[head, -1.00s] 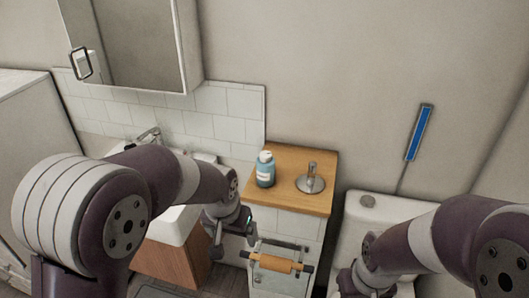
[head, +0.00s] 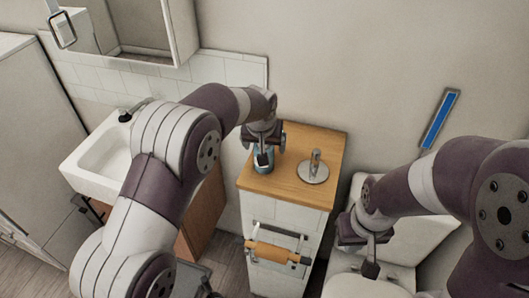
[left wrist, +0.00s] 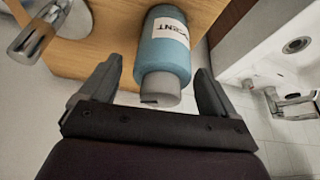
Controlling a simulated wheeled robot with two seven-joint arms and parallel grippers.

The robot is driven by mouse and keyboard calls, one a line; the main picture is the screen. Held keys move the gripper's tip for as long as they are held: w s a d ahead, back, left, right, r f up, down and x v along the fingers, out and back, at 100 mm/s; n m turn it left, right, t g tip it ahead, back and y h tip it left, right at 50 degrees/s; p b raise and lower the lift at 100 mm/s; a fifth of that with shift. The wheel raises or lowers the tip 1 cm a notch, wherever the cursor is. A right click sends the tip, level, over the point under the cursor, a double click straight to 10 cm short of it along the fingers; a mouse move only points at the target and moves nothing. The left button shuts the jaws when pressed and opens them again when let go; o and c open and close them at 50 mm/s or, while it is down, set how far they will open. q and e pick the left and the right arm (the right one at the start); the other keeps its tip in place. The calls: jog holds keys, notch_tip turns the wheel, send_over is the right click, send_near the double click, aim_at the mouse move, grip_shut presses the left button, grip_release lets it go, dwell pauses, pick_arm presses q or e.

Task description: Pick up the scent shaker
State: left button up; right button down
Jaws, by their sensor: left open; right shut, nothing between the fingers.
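The scent shaker is a blue bottle with a grey cap and a white label (left wrist: 165,50). In the left wrist view it lies between the spread fingers of my left gripper (left wrist: 152,92), with the cap toward the palm. In the head view the shaker (head: 264,161) stands on the wooden top of a narrow cabinet, partly hidden by my left gripper (head: 264,145). My left gripper is open; contact with the bottle cannot be told. My right gripper (head: 371,262) is shut and empty, low over the toilet at the right.
A metal holder with a round base (head: 313,170) stands on the wooden cabinet top (head: 290,188), right of the shaker. A white sink (head: 108,152) is at the left, and a wall mirror cabinet hangs above.

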pick_arm(q)
jog(key=shift+x, duration=0.85)
jog(key=shift+f, duration=0.25)
jog(key=c, duration=1.2)
jog(key=shift+o, duration=0.2)
